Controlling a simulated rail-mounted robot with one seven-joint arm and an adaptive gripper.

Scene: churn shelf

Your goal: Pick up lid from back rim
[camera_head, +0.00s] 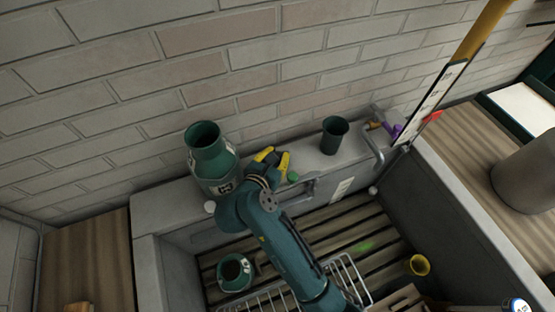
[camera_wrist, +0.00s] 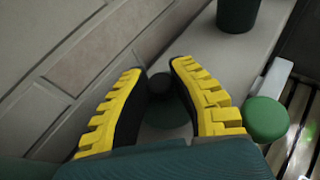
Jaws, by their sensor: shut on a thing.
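My gripper (camera_head: 271,156) is over the back rim (camera_head: 305,160) of the trough, just right of a green churn marked C3 (camera_head: 208,158). In the wrist view its two yellow-ridged fingers (camera_wrist: 158,80) stand on either side of the lid, a dark green disc (camera_wrist: 166,118) with a dark round knob (camera_wrist: 160,83). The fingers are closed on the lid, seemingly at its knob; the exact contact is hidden. I cannot tell whether the lid touches the rim. In the head view the gripper hides the lid.
A dark green beaker (camera_head: 334,136) stands on the rim to the right. A bright green round cap (camera_wrist: 265,118) is close beside the right finger. A grey pipe (camera_head: 374,146) is farther right. Below are another churn (camera_head: 235,273), a wire rack (camera_head: 345,275) and a yellow cup (camera_head: 417,265).

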